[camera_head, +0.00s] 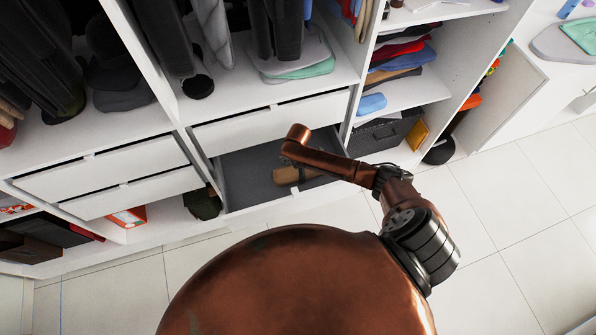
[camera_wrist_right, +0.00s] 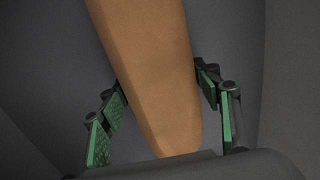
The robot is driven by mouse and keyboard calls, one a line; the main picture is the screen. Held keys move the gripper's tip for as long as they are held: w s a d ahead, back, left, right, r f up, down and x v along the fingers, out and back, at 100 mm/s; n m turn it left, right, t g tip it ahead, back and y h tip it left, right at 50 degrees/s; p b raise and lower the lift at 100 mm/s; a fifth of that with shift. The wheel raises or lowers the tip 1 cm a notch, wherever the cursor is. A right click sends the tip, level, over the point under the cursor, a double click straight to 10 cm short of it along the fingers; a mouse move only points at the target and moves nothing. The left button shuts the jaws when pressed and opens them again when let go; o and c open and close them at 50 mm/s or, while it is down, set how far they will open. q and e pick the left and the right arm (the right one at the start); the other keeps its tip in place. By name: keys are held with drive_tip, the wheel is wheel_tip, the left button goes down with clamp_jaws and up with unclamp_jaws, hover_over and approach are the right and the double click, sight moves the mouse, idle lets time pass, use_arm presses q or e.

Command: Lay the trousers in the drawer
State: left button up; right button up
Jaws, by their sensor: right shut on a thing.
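The trousers (camera_head: 285,176) show as a small tan-brown folded piece at the open drawer (camera_head: 242,187), low in the middle of the wardrobe. In the right wrist view the trousers (camera_wrist_right: 150,45) are a long tan strip running between the green-padded fingers. My right gripper (camera_wrist_right: 162,100) is shut on them, with the grey drawer surface behind. In the head view my right arm reaches over the drawer and largely hides its gripper. I cannot tell whether the trousers touch the drawer floor. My left gripper is not in view.
A closed white drawer (camera_head: 270,122) sits just above the open one. Two closed drawers (camera_head: 105,167) are to the left. Folded clothes (camera_head: 402,55) fill a shelf at the right. A dark box (camera_head: 385,133) stands low right. The tiled floor (camera_head: 500,200) is clear.

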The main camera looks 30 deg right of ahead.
drive_tip(key=o, duration=1.3)
drive_tip(key=shift+f, duration=0.15)
wheel_tip(320, 180, up, 12)
drive_tip(key=shift+r+p, duration=0.15)
drive_tip(key=shift+p, duration=0.9)
